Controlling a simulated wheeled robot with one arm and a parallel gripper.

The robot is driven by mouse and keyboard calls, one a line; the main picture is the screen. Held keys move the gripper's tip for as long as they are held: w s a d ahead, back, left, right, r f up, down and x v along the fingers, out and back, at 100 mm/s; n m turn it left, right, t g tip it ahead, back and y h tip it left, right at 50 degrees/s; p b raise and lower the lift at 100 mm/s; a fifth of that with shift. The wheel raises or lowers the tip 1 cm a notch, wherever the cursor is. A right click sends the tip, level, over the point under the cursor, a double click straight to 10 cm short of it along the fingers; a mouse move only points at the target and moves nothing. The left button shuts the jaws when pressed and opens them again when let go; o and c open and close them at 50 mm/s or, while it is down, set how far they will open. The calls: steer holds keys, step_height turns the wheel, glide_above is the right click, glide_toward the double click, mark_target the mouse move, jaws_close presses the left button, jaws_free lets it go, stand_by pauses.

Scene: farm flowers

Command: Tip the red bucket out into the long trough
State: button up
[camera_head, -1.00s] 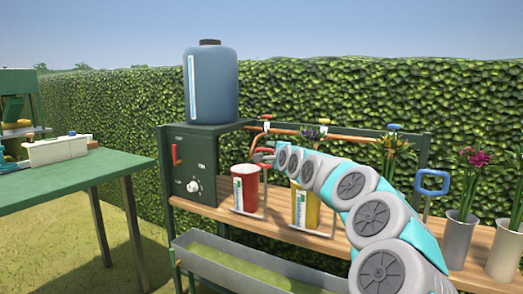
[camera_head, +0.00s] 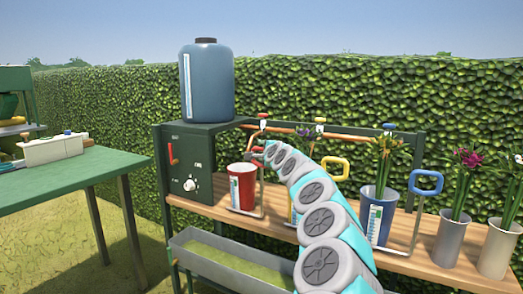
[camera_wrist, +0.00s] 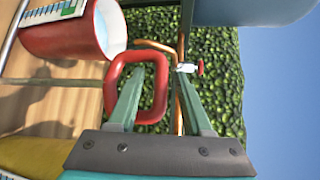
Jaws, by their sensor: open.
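The red bucket (camera_head: 242,187) stands upright on the wooden bench, a level label on its side. It also shows in the wrist view (camera_wrist: 62,38), with something pale blue inside its mouth. Its red loop handle (camera_wrist: 112,88) sticks out toward my gripper (camera_wrist: 167,72). My gripper is open; its left finger overlaps the handle loop in the wrist view and its right finger is clear of it. I cannot tell whether the finger touches the handle. In the head view my gripper (camera_head: 259,153) is small beside the bucket's upper right. The long grey trough (camera_head: 207,268) lies below the bench front, with greenish contents.
A blue bucket (camera_head: 377,215) and a mostly hidden yellow bucket (camera_head: 296,207) stand to the right. Pipes with taps (camera_head: 320,123) run behind them. A green box (camera_head: 190,160) carries a blue tank (camera_head: 207,82). Grey flower vases (camera_head: 450,238) stand far right.

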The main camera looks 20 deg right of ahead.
stand_by(0.3)
jaws_close()
stand_by(0.3)
stand_by(1.0)
